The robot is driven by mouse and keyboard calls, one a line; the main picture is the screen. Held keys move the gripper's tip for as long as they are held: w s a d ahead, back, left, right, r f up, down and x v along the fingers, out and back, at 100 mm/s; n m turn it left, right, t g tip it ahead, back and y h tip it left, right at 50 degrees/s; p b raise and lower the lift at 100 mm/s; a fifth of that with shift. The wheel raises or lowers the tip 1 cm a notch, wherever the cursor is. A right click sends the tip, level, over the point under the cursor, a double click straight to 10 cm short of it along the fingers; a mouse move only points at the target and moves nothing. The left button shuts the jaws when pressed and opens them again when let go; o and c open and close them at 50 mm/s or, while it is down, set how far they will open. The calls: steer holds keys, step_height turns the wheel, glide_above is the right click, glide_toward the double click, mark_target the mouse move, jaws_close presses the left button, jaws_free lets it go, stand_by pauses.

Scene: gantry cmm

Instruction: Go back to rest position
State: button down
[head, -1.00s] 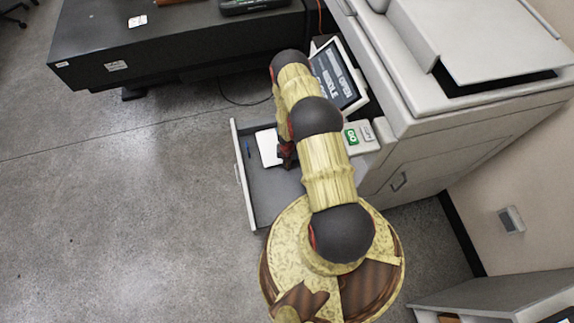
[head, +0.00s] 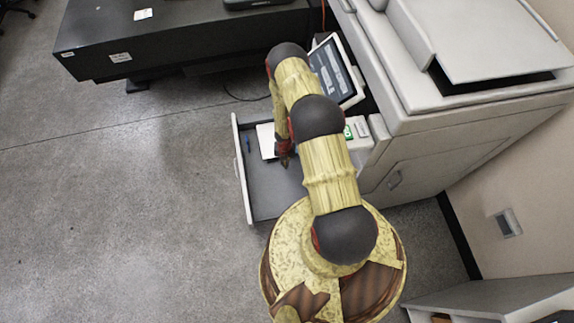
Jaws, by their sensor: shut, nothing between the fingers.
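My gripper (head: 284,160) shows small and dark red in the head view, at the lower left of my arm. Its fingers are shut and hold nothing. It is above the open grey drawer (head: 270,199), near the right edge of a white flat item (head: 266,141) in that drawer. I cannot tell how high it is above the drawer floor. My arm hides part of the drawer's right side.
The drawer stands open from the large beige machine (head: 440,140) on the right. A tilted screen (head: 331,75) and a green button (head: 348,132) are close to my arm. A black table (head: 180,40) is at the back left. The grey floor (head: 120,220) at left is clear.

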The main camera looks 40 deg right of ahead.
step_height(320, 180, up, 7)
steer(key=p, duration=0.2)
steer(key=shift+s, duration=0.15)
